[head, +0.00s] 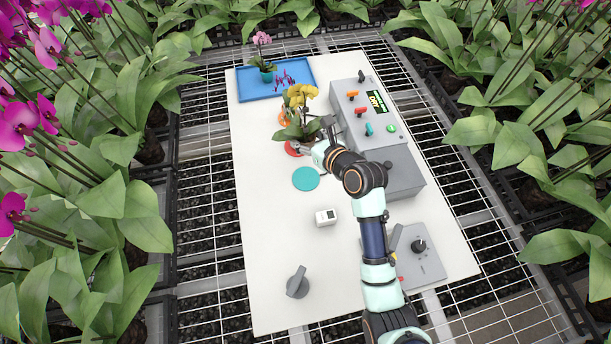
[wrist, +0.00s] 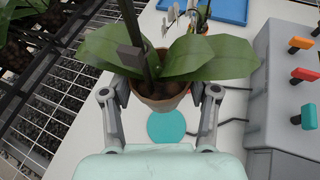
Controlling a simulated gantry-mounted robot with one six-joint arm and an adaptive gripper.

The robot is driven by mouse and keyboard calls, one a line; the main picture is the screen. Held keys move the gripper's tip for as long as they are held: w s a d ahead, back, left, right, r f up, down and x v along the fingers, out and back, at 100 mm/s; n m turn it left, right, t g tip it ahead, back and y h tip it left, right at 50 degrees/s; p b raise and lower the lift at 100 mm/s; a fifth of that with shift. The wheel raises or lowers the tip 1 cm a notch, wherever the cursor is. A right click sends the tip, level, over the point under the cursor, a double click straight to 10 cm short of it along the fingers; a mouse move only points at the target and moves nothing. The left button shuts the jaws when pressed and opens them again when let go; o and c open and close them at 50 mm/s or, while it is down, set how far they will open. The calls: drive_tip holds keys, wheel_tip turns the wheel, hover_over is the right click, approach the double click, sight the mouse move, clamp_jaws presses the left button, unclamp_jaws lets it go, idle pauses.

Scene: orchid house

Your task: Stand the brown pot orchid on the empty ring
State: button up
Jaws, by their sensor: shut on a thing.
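The brown pot (wrist: 162,102) is between my gripper's fingers (wrist: 160,92) in the wrist view, and the gripper is shut on it. Broad green leaves spread over its rim. In the head view my gripper (head: 312,150) is under the leaves of the yellow-flowered orchid (head: 300,95), which mostly hide the pot. A flat teal disc (head: 306,178) lies bare on the table, nearer than the pot; it also shows in the wrist view (wrist: 166,126). A red disc (head: 292,149) shows partly beside the gripper. I cannot tell the pot's height above the table.
Another orchid in an orange pot (wrist: 203,25) stands just behind. A pink orchid (head: 262,40) in a teal pot is in the blue tray (head: 245,90). A grey box (head: 400,170) with coloured levers flanks the right. A small white device (head: 326,217) stands in front; the left side is free.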

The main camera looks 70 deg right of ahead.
wheel_tip(320, 180, down, 17)
drive_tip(key=b, duration=0.6)
drive_tip(key=shift+f+b, duration=0.1)
drive_tip(key=shift+b, duration=0.25)
drive_tip(key=o, duration=1.5)
drive_tip(key=shift+r, duration=0.25)
drive_tip(key=shift+p+v, duration=1.05)
drive_tip(key=shift+v, duration=0.9)
